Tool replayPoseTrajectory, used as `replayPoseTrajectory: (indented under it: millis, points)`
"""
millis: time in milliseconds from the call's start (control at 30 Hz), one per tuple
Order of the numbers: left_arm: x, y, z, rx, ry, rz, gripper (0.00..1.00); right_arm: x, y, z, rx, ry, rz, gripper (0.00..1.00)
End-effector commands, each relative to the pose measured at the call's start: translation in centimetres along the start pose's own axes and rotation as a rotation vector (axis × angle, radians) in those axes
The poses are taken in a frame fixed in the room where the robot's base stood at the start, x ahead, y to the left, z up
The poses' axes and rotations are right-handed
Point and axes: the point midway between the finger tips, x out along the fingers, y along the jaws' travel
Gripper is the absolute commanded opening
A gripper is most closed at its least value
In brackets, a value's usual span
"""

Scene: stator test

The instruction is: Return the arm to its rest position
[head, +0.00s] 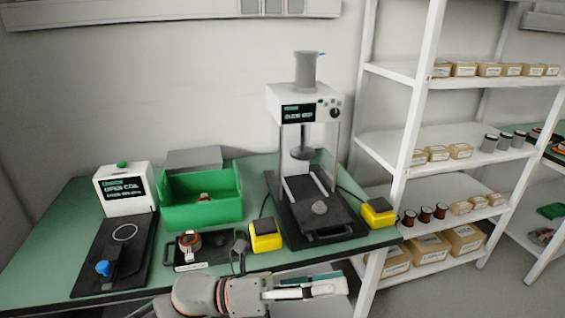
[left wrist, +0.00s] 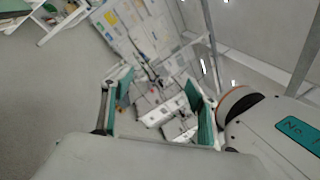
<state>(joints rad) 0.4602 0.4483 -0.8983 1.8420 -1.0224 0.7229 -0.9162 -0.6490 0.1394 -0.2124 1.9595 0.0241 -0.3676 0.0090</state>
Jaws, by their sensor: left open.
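My left arm comes in along the bottom of the head view, in front of the bench's front edge. My left gripper (head: 325,287) points right, close to the shelf's front post. In the left wrist view its two green-padded fingers (left wrist: 158,108) stand wide apart with nothing between them. My right gripper is not in view.
The green bench (head: 52,262) carries a tester reading open coil (head: 124,188), a green bin (head: 202,212), a press (head: 303,105) and yellow boxes (head: 265,236). A white shelf rack (head: 405,140) stands at right. Bare floor (head: 455,290) lies at lower right.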

Motion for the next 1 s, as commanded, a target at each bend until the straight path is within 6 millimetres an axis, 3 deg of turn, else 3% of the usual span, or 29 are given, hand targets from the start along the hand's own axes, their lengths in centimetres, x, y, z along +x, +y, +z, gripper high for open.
replayPoseTrajectory:
  millis: [200,367,467,633,800,900,1000]
  points:
    - [-4.1,4.0,2.8,-0.492,-0.439,0.054,0.59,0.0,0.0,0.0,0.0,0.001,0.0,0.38]
    - [-10.2,8.9,1.9,-0.858,-0.759,0.102,0.59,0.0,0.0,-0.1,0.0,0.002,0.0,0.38]
    - [-14.9,12.0,-0.6,-1.087,-0.963,0.131,0.59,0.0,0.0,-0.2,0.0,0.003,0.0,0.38]
    - [-23.2,16.1,-8.0,-1.442,-1.302,0.18,0.59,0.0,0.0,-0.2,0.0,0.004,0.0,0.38]
    - [-29.9,17.4,-16.6,-1.712,-1.595,0.217,0.59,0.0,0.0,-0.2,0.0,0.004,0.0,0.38]
    - [-32.5,17.3,-20.8,-1.818,-1.724,0.233,0.59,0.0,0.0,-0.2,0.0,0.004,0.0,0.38]
    - [-34.2,17.0,-23.5,-1.885,-1.811,0.239,0.59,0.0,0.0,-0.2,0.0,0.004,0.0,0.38]
